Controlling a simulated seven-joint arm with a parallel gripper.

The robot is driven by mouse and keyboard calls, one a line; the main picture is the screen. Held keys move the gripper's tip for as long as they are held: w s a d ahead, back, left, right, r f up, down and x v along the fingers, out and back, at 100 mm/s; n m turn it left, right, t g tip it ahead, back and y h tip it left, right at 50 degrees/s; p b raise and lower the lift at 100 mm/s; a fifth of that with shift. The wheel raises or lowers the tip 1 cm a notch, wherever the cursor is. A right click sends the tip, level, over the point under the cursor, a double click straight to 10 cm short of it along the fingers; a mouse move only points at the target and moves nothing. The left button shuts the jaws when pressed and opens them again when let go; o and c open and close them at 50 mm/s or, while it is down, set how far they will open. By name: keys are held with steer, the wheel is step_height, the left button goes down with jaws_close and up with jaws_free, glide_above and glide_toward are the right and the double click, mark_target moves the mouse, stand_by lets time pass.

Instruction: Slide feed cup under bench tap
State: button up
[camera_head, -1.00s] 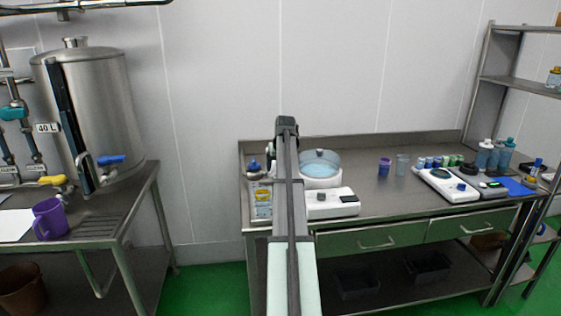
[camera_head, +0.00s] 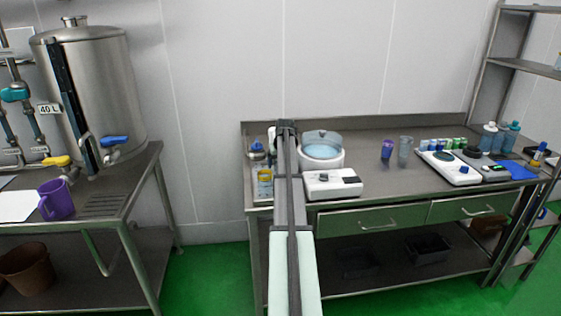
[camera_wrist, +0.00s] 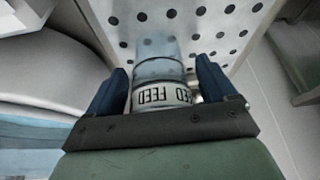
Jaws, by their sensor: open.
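The feed cup (camera_wrist: 160,70) is a clear, bluish cup with a white band marked FEED. In the wrist view it sits between the two blue fingers of my gripper (camera_wrist: 168,88). The fingers are open, one on each side of it; I cannot tell whether either touches it. In the head view my arm covers the gripper and the cup. A tap with a blue lever (camera_head: 115,141) is on the steel tank (camera_head: 95,85), and a tap with a yellow lever (camera_head: 57,161) is left of it. I cannot tell which is the bench tap.
A white perforated panel (camera_wrist: 215,22) lies beyond the cup. A purple jug (camera_head: 57,199) stands on the left bench. A floor gap separates the benches.

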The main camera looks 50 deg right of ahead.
steer(key=c, duration=1.1)
steer(key=shift+w+d, duration=0.1)
steer(key=shift+w+d, duration=0.3)
steer(key=shift+w, duration=0.3)
steer(key=shift+w+d, duration=0.25)
steer(key=shift+w, duration=0.3)
steer(key=o, duration=1.2)
steer(key=shift+r, duration=0.1)
steer(key=v, duration=1.4)
steer(key=shift+s, duration=0.1)
